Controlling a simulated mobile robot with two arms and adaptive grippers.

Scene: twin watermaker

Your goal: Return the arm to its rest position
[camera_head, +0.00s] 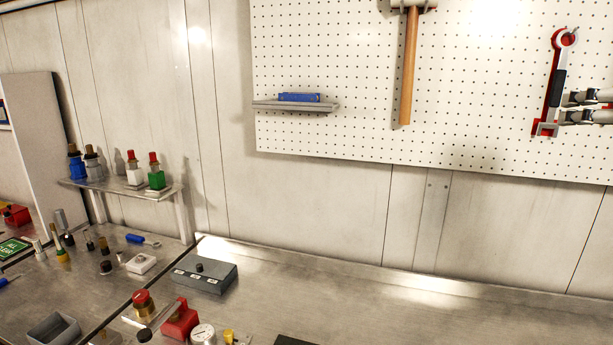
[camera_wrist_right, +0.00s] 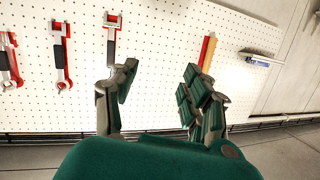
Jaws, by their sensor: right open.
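My right gripper (camera_head: 570,107) comes in from the right edge of the head view, in front of the pegboard. Its fingers are apart with nothing between them. In the right wrist view the open gripper (camera_wrist_right: 157,85) shows two separated green-padded fingers facing the pegboard. In the head view its fingertips appear close beside a wrench (camera_head: 557,85) that hangs on a red backing. I cannot tell the exact depth gap. That wrist view also shows several hanging wrenches, one a grey wrench (camera_wrist_right: 112,30) above the left finger. My left gripper is in neither view.
A wooden-handled hammer (camera_head: 409,70) hangs on the pegboard (camera_head: 340,50). A small shelf (camera_head: 290,106) carries a blue item. A grey box (camera_head: 204,277), bottles and small parts crowd the left of the bench. The bench's right side (camera_head: 430,310) is mostly bare.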

